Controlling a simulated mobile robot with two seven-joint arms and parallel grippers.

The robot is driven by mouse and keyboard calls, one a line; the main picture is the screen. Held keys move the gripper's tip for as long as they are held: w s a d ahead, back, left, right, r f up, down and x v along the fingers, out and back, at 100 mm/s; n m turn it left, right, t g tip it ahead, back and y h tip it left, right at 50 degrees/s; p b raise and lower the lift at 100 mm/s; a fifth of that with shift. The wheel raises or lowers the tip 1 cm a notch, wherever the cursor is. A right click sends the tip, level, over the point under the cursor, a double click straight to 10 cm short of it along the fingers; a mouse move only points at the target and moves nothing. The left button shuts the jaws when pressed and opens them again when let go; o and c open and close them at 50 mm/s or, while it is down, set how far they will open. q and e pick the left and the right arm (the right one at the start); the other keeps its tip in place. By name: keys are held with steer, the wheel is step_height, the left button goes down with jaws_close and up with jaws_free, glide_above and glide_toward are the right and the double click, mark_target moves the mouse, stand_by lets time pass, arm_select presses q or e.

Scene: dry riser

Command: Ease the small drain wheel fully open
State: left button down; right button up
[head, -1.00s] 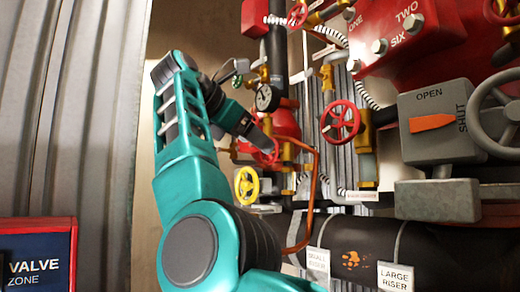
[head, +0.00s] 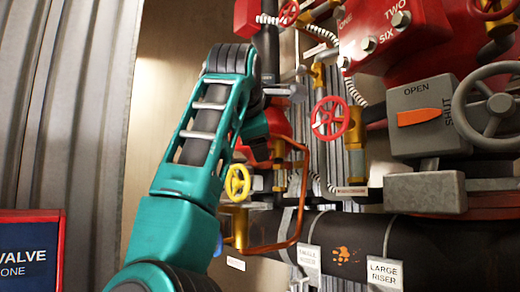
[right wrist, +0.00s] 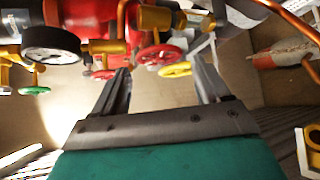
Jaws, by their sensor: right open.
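In the head view a small yellow wheel (head: 237,182) stands just right of my arm, above the small riser label (head: 309,262). In the right wrist view a yellow wheel (right wrist: 175,70) and a red wheel (right wrist: 158,53) lie beyond my right gripper (right wrist: 160,72). The gripper is open and empty, with its fingertips apart. In the head view its fingers are hidden behind the arm and pipework. A green wheel (right wrist: 35,90) shows at left in the wrist view. I cannot tell from any readable label which wheel is the small drain wheel. My left gripper is not in view.
A red handwheel (head: 330,118) and a large grey wheel (head: 490,108) stand to the right. A grey open/shut box (head: 420,118) is beside the large wheel. A copper pipe (head: 304,175) loops near the yellow wheel. A gauge (right wrist: 50,42) is close at left in the wrist view.

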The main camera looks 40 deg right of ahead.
steer(key=p+x, duration=0.1)
steer(key=x, duration=0.6)
steer(key=shift+w+d+f, duration=0.15)
steer(key=shift+w+d, duration=0.05)
steer(key=shift+w, duration=0.05)
steer(key=shift+c, duration=0.2)
steer(key=c, duration=0.6)
